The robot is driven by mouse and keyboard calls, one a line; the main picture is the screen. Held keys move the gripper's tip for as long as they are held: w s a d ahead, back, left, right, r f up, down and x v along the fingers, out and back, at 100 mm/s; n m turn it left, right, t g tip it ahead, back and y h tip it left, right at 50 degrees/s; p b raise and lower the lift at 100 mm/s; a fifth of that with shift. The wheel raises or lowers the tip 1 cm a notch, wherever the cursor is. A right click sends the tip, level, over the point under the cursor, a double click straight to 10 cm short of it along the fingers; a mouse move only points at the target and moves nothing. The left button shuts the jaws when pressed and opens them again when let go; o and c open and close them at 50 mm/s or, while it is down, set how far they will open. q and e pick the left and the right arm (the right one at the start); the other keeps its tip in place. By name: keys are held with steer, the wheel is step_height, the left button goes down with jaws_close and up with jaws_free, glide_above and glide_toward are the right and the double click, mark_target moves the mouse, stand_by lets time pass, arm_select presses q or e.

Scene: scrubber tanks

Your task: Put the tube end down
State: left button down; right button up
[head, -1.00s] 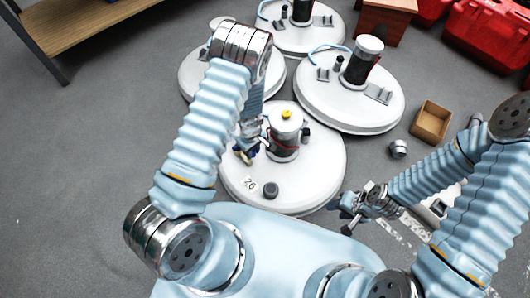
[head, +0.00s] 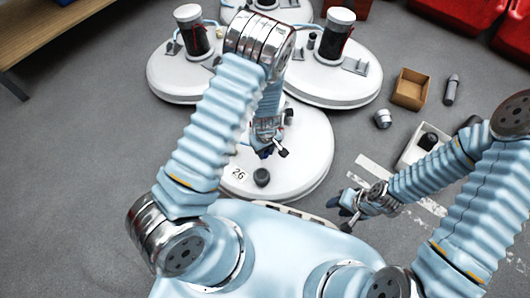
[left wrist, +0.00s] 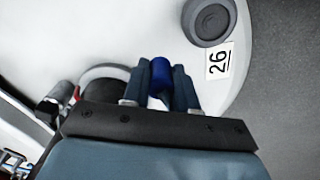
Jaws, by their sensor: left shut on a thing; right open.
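My left gripper (head: 267,152) is over the near white tank (head: 312,160), close to its label 26. In the left wrist view its two grey-blue fingers (left wrist: 160,92) are shut on a short blue piece (left wrist: 161,72), which looks like the tube end. A whitish part shows just below it; the rest of the tube is hidden. I cannot tell whether the piece touches the tank top. A dark round cap (head: 261,177) stands on the tank beside the label. My right gripper (head: 346,208) is open and empty, right of the tank, above the floor.
Other white tanks with dark motors stand behind, one at left (head: 170,80) and one at right (head: 335,90). A brown open box (head: 410,89), a grey fitting (head: 383,119) and a grey cylinder (head: 451,90) lie on the floor at right. A wooden shelf (head: 70,28) is at back left.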

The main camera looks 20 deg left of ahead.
arm_select(q)
steer(key=w+f, duration=0.1)
steer(key=w+a+f, duration=0.1)
steer(key=f, duration=0.1)
steer(key=shift+w+f+b, duration=0.2)
steer(key=shift+w+b, duration=0.05)
steer(key=shift+b, duration=0.05)
step_height(320, 180, down, 3)
steer(key=shift+w+a+f+b, duration=0.1)
steer(key=shift+w+f+b, duration=0.1)
steer(key=shift+b, duration=0.35)
steer(key=shift+r, duration=0.1)
steer(key=shift+f, duration=0.2)
steer(key=c, duration=0.9)
jaws_free()
